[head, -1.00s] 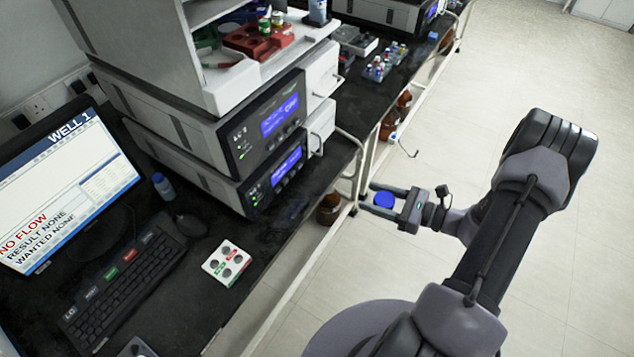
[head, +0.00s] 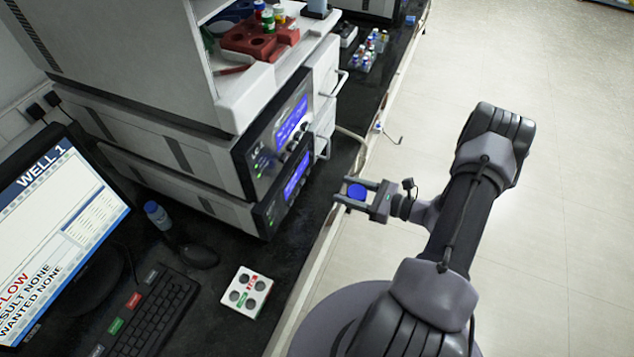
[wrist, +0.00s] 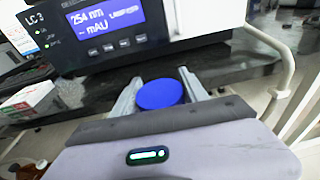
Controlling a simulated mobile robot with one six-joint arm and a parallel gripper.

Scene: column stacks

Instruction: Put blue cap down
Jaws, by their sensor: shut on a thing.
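The blue cap (head: 357,191) is a round blue disc held between the fingers of my gripper (head: 356,190). It also shows in the wrist view (wrist: 160,94), top face up, with a finger on each side. My gripper (wrist: 160,92) is shut on the cap. In the head view it is at the front edge of the black bench (head: 322,205), to the right of the lower instrument's front panel. The exact height of the cap above the bench cannot be told.
The stacked instruments (head: 180,165) with blue displays stand left of my gripper. A white four-hole block (head: 250,293) sits on the bench near the keyboard (head: 145,320). A small blue bottle (head: 157,214) stands behind the mouse (head: 200,257). A white rail (head: 318,262) runs along the bench edge.

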